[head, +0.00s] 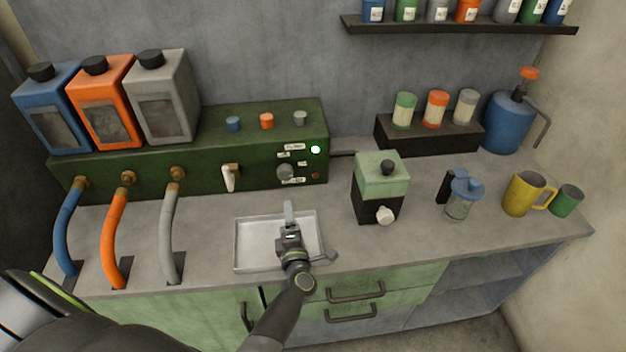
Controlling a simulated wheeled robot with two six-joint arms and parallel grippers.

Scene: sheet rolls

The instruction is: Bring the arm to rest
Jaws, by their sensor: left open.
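My left arm (281,318) reaches in from the bottom, over the front edge of the counter. Its gripper (289,216) is over the shallow metal tray (248,247) and points toward the back wall. The gripper is open and I see nothing held in it. It hides part of the tray's middle. A small grey piece (327,257) shows beside the wrist; I cannot tell what it is. My right gripper is not in view.
Left of the tray, blue, orange and grey hoses run from a green machine (210,150) to the counter (345,240). To the right stand a green-black grinder (378,190), a clear blue-lidded jug (460,200), a yellow mug (524,194) and a green cup (566,200). Drawer handles (355,292) protrude below.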

